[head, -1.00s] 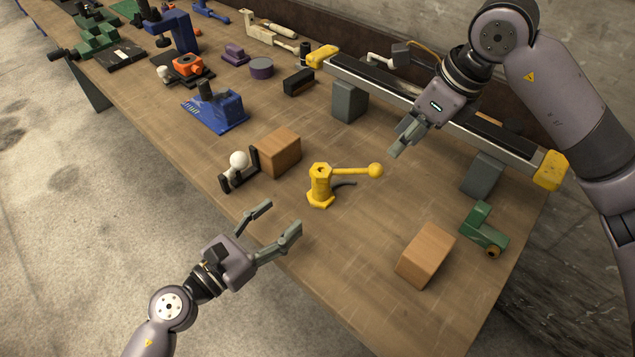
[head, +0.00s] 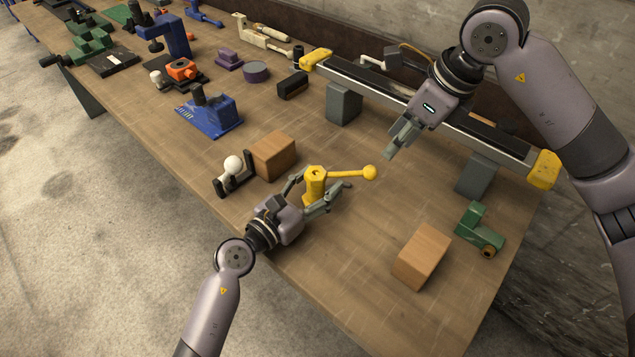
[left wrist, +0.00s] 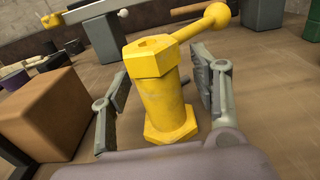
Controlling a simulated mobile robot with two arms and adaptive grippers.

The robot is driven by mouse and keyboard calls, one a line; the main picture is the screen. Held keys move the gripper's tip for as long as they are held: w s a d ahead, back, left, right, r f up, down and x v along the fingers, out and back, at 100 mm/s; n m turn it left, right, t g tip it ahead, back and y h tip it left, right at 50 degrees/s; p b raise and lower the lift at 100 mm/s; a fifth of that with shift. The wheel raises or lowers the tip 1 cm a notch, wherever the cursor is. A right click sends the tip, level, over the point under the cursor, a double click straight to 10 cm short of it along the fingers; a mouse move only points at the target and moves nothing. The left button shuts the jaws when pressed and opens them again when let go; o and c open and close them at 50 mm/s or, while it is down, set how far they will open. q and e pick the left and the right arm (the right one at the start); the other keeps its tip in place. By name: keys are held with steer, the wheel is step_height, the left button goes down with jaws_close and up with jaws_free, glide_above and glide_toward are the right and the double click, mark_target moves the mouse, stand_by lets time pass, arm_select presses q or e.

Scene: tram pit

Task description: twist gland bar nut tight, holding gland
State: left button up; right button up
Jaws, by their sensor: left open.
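The yellow gland (head: 314,186) stands upright on the wooden bench, with a hexagonal base and a hexagonal nut on top. A yellow bar with a ball end (head: 369,172) sticks out from the nut to the right. In the left wrist view the gland body (left wrist: 165,105) stands between my left fingers, with gaps on both sides. My left gripper (head: 312,192) is open around the gland, apart from it. My right gripper (head: 391,152) hangs above the bench, up and right of the ball end, holding nothing visible; its fingers look close together.
A wooden block (head: 274,154) stands just left of the gland, beside a black holder with a white ball (head: 233,164). Another wooden block (head: 422,258) and a green part (head: 481,229) lie to the right. A long rail (head: 425,112) on grey blocks runs behind.

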arm_select(q)
steer(key=shift+c, duration=0.4)
steer(key=shift+c, duration=1.2)
steer(key=shift+c, duration=0.3)
jaws_close()
stand_by(0.9)
